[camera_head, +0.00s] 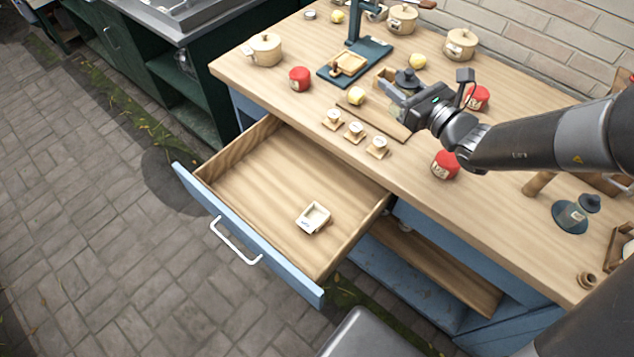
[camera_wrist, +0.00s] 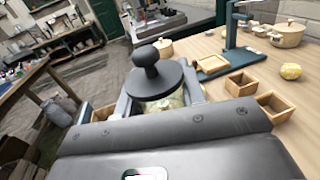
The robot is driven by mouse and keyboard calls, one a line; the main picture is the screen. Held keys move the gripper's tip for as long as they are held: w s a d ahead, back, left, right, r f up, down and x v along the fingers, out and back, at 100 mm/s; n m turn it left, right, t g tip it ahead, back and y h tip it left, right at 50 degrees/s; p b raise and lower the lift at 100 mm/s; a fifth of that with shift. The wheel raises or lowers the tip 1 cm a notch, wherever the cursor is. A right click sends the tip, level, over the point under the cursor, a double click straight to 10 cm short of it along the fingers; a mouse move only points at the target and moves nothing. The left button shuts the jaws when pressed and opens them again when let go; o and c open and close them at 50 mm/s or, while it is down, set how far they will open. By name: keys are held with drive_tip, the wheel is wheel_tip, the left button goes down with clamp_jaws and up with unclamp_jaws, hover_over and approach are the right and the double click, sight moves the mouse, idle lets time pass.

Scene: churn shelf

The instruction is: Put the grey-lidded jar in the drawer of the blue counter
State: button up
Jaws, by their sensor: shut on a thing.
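The grey-lidded jar (camera_head: 408,80) is above the blue counter (camera_head: 290,97), its knobbed lid uppermost. In the wrist view the jar (camera_wrist: 157,82) stands between the fingers, lid toward the top. My gripper (camera_head: 404,93) is shut on the jar's body. Whether the jar's base touches the counter top is hidden. The counter's drawer (camera_head: 247,187) is pulled out, down and left of my gripper. A small white dish (camera_head: 313,218) lies in its right front part; the rest of the drawer floor is bare.
Small wooden cups (camera_head: 354,131) stand between my gripper and the drawer. Red jars (camera_head: 299,79), a dark green stand (camera_head: 352,60) and cream pots (camera_head: 264,50) are on the counter. Paved floor lies left of the drawer.

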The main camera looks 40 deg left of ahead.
drive_tip(key=s+a+n+g, duration=0.3)
drive_tip(key=s+a+g, duration=0.1)
drive_tip(key=s+a, duration=1.55)
wheel_tip(320, 180, down, 21)
drive_tip(key=shift+y, duration=0.3)
drive_tip(key=shift+s+a+f, duration=1.35)
drive_tip(key=shift+f, duration=0.55)
drive_tip(key=shift+s+a+f, duration=1.3)
drive_tip(key=shift+a+f, duration=0.1)
drive_tip(key=shift+f, duration=0.45)
drive_tip(key=shift+s+a+f, duration=1.35)
drive_tip(key=shift+f, duration=0.55)
drive_tip(key=shift+f, duration=0.15)
drive_tip(key=o, duration=1.1)
drive_tip(key=shift+c, duration=0.2)
